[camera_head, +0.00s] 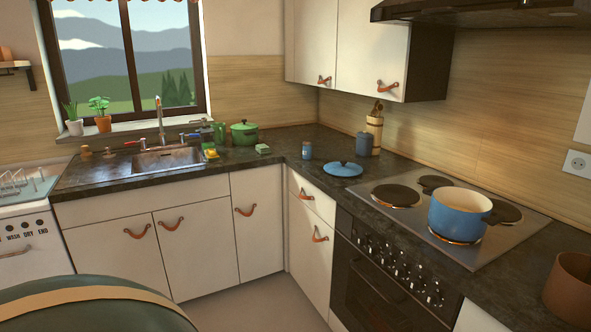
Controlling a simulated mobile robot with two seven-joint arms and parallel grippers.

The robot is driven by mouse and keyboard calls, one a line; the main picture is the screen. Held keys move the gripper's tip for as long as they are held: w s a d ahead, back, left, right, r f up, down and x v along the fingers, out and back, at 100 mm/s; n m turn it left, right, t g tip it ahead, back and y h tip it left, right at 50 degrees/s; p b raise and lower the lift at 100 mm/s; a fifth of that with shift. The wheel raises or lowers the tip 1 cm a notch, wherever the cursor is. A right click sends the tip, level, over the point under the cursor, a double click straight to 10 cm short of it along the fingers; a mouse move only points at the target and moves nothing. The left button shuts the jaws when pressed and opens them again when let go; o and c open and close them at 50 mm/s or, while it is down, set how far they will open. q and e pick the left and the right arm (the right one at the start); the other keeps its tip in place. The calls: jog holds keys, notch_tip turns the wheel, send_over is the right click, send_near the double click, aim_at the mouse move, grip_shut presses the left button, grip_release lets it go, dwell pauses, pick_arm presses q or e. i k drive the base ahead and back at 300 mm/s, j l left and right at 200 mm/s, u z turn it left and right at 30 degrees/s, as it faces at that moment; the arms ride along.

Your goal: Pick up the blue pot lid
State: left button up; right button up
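The blue pot lid (343,169) lies flat on the dark countertop, just left of the stove, with its small knob facing up. A blue pot (459,214) without a lid stands on the front right of the stove (447,215). Neither of my grippers shows in the head view.
A small blue can (307,150) and a dark blue canister (364,144) stand near the lid. A wooden container (375,132) is behind. A green pot (244,132) and the sink (167,159) are further left. A brown pot (571,289) sits at the right edge.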

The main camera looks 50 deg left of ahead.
aim_at(342, 169)
jog(key=u, duration=1.2)
jog(key=i+j+z, duration=0.1)
jog(key=z, duration=0.3)
jog(key=j+z, duration=0.1)
jog(key=z, duration=0.35)
jog(key=i+j+z, duration=0.1)
jog(key=z, duration=0.3)
jog(key=j+z, duration=0.2)
jog(key=z, duration=0.2)
jog(key=j+z, duration=0.35)
jog(key=j, duration=0.15)
jog(key=j+z, duration=0.3)
jog(key=j, duration=0.25)
jog(key=j+z, duration=0.2)
jog(key=j, duration=0.35)
jog(key=k+j+z, duration=0.2)
jog(key=j, duration=0.3)
jog(key=k+j, duration=0.1)
jog(key=j, duration=0.25)
jog(key=k+j, duration=0.1)
jog(key=j, duration=0.25)
jog(key=j+z, duration=0.1)
jog(key=j, duration=0.25)
jog(key=k, duration=0.05)
